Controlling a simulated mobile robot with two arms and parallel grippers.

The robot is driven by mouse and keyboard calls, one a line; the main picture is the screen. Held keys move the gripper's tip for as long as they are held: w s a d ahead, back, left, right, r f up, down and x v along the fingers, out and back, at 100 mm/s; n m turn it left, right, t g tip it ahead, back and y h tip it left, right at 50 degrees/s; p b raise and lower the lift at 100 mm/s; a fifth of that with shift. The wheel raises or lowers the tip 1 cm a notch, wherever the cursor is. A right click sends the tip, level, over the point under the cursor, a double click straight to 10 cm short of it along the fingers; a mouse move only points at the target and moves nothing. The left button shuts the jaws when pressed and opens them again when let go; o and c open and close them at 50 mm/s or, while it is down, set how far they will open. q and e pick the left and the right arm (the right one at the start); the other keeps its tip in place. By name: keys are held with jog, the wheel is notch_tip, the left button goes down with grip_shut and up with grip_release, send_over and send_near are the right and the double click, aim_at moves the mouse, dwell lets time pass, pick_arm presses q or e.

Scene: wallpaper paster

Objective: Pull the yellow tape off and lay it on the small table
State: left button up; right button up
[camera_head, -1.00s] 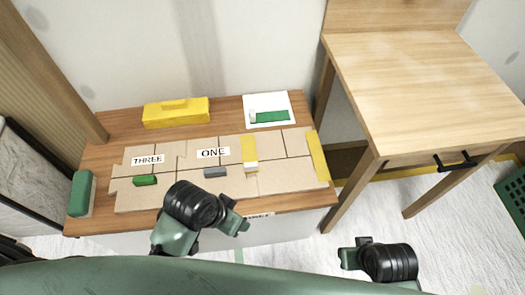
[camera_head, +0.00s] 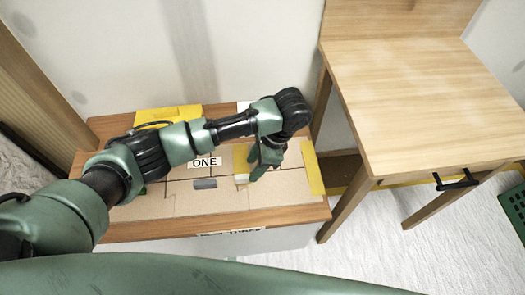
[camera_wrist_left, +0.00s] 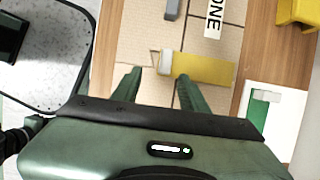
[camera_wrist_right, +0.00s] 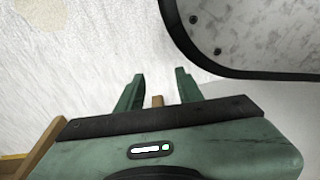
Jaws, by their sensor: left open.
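The yellow tape (camera_wrist_left: 205,68) lies flat on a cardboard-tiled low table, with a pale block-like tab (camera_wrist_left: 165,62) at one end. In the head view my left gripper hides most of the tape. My left gripper (camera_head: 260,172) is open and empty, pointing down over the tape. In the left wrist view its fingertips (camera_wrist_left: 160,85) are close to the tab and tape, one on each side of the tab's end; I cannot tell whether they touch. My right gripper (camera_wrist_right: 158,85) is open over the pale floor and holds nothing visible.
The low table (camera_head: 180,228) also bears a yellow block (camera_head: 165,116), a grey tab (camera_head: 205,183), a "ONE" label (camera_head: 205,162) and another yellow strip (camera_head: 313,168). A taller wooden table (camera_head: 420,100) with a clear top stands at the right. A green crate (camera_head: 514,205) is at the right edge.

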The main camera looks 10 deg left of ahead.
aim_at(243, 177)
pick_arm(q)
jog(key=x, duration=0.2)
jog(key=b+x, duration=0.1)
jog(key=x, duration=0.3)
jog(key=shift+w+a, duration=0.35)
jog(key=shift+a, duration=0.1)
jog(key=shift+a+f, duration=0.2)
jog(key=shift+f, duration=0.3)
pick_arm(e)
jog(key=shift+w+a+r, duration=0.15)
jog(key=shift+w+r, duration=1.55)
pick_arm(q)
jog(key=shift+s, duration=0.1)
jog(key=c, duration=0.9)
grip_shut()
